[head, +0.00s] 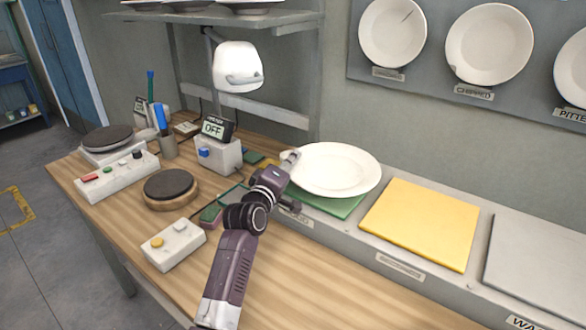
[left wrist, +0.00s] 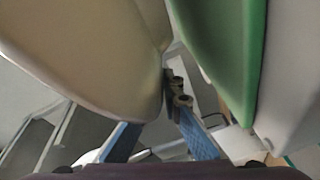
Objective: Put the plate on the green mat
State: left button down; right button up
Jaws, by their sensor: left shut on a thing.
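The white plate (head: 338,170) is over the green mat (head: 335,203) on the grey ledge, covering most of it. My left gripper (head: 291,163) is shut on the plate's left rim. In the left wrist view the plate (left wrist: 85,45) fills the left and the green mat (left wrist: 235,60) is at the right. A narrow wedge of space shows between them near the fingers, so the plate's near rim is apart from the mat. Whether its far side touches the mat is hidden. My right gripper is not in view.
A yellow mat (head: 421,223) and a grey mat (head: 540,262) lie bare further right on the ledge. A lamp (head: 237,66) hangs above left. A meter reading OFF (head: 218,128), a round stand (head: 170,187) and a button box (head: 173,246) stand on the wooden bench. Sample plates hang on the wall.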

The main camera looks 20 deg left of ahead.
pick_arm(q)
notch_tip(320, 180, down, 2)
jog(key=shift+f, duration=0.2)
jog(key=c, duration=2.6)
grip_release()
jog(key=shift+f, duration=0.3)
jog(key=shift+o, duration=1)
jog(key=shift+r, duration=0.1)
jog(key=shift+s, duration=0.1)
jog(key=s+a, duration=0.1)
jog(key=s, duration=1)
jog(key=shift+s+a+r, duration=0.15)
jog(key=shift+s+r, duration=0.1)
jog(key=shift+s, duration=0.15)
